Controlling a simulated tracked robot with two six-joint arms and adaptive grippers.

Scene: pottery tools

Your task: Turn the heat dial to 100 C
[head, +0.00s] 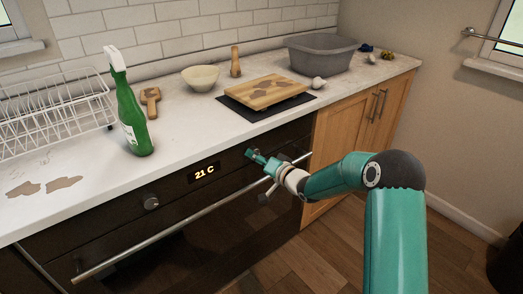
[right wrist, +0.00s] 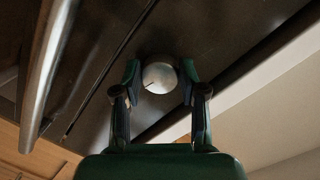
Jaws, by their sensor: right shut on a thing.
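The oven's display (head: 204,173) reads 21 C. A silver round dial (right wrist: 159,77) with a dark pointer line sits between the two fingers of my right gripper in the right wrist view. My right gripper (head: 254,155) is at the oven's front panel, right of the display, shut on this dial; its fingers hide the dial in the head view. Another silver dial (head: 151,201) is on the panel left of the display, untouched. My left gripper is not in view.
The oven's handle bar (head: 165,230) runs below the panel, close under my right gripper. On the counter stand a green spray bottle (head: 131,115), a dish rack (head: 50,112), a bowl (head: 201,77), a cutting board (head: 262,92) and a grey basin (head: 322,54).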

